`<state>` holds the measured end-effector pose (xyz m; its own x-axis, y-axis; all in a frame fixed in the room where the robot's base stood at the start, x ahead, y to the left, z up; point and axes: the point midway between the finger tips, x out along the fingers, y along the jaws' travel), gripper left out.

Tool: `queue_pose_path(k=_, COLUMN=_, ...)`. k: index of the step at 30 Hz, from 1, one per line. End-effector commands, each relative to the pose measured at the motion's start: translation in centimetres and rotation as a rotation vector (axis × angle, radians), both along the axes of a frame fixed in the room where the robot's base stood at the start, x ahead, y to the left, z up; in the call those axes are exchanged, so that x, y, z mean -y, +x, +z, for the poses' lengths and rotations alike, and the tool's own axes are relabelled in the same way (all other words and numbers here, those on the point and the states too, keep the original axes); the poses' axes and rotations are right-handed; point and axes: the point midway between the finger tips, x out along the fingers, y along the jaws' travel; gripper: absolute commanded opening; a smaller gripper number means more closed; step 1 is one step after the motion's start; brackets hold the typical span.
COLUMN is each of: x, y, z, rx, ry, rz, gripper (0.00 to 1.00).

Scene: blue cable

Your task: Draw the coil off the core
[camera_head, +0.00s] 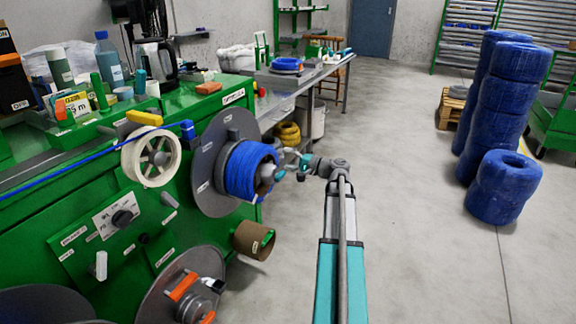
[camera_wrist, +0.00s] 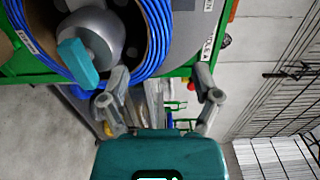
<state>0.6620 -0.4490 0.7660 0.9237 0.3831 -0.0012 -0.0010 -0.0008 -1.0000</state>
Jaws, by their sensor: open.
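The blue cable coil (camera_head: 245,170) sits around the core in front of a round grey flange (camera_head: 205,165) on the green machine. In the wrist view the coil (camera_wrist: 158,30) fills the upper left, around the grey core (camera_wrist: 95,35) with its teal lever (camera_wrist: 77,62). My gripper (camera_head: 303,160) is just right of the coil in the head view. In the wrist view my gripper (camera_wrist: 160,82) is open, its two fingers apart with nothing held. Its left finger overlaps the coil's lower edge in the picture; I cannot tell whether they touch.
A brown cardboard tube (camera_head: 253,240) is below. A grey bench (camera_head: 300,82) stands behind. Stacked blue coils (camera_head: 500,110) are at the right, with clear floor (camera_head: 415,190) between.

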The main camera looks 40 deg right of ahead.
Motion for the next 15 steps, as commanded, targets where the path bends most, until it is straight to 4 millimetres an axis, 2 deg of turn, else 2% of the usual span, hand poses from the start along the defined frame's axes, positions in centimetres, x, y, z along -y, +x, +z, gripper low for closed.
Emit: queue_pose_path(k=15, x=-0.04, y=0.21, z=0.04, rx=0.001, ry=0.002, rz=-0.001, gripper=0.81)
